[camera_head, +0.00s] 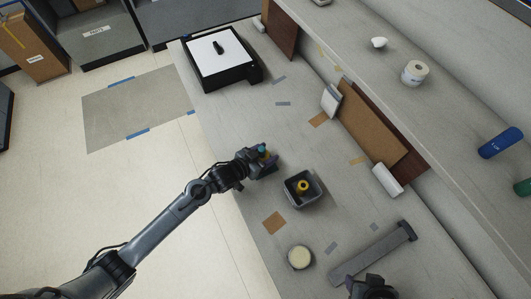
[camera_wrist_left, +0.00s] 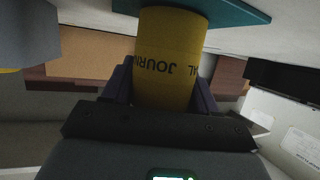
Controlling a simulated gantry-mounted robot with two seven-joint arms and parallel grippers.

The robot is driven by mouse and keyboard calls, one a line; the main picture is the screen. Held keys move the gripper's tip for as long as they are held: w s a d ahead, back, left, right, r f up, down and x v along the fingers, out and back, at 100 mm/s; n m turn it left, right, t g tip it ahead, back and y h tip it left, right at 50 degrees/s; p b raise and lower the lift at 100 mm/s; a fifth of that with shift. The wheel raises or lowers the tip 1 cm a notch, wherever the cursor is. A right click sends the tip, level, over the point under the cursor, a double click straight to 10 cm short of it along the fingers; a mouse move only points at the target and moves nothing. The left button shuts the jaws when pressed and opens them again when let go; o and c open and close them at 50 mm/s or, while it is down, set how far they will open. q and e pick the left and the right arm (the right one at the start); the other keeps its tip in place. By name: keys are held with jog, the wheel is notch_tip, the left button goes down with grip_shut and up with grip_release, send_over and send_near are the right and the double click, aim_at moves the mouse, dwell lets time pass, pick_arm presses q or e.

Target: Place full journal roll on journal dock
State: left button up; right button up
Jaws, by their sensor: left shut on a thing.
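My left gripper (camera_head: 263,158) is shut on a yellow roll (camera_head: 262,153) over the counter. In the left wrist view the roll (camera_wrist_left: 168,58) sits between the fingers, its printed word "JOURNAL" upside down. A flat teal piece (camera_wrist_left: 235,12), perhaps the journal dock, meets the roll's upper end in that picture; I cannot tell whether they touch. In the head view a dark teal patch (camera_head: 266,172) shows beside the gripper, mostly hidden. My right gripper (camera_head: 370,287) is dark and partly cut off at the bottom edge; its fingers are unclear.
A grey bin (camera_head: 288,190) holding another yellow piece (camera_head: 303,187) stands just right of my left gripper. A round cream-topped thing (camera_head: 300,257) and a long grey bar (camera_head: 365,258) lie nearer the bottom. A black box with a white top (camera_head: 215,62) stands at the far end.

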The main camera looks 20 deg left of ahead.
pick_arm(q)
jog(key=shift+f, duration=0.1)
pick_arm(e)
jog(key=shift+f, duration=0.1)
pick_arm(q)
jog(key=o, duration=1.1)
jog(key=shift+r, duration=0.2)
jog(key=s+a+r+n+g+y, duration=0.1)
jog(key=s+a+g+y, duration=0.1)
jog(key=s, duration=0.7)
jog(key=s+a+r+n+g+y, duration=0.1)
jog(key=s+a+g+y, duration=0.1)
jog(key=s, duration=0.8)
jog(key=s+a+r+n+g+y, duration=0.1)
jog(key=s+g, duration=0.3)
jog(key=s, duration=0.6)
jog(key=shift+a+r+g+y, duration=0.3)
jog(key=shift+a+r+y, duration=0.15)
jog(key=shift+a, duration=0.2)
pick_arm(e)
jog(key=shift+r, duration=0.2)
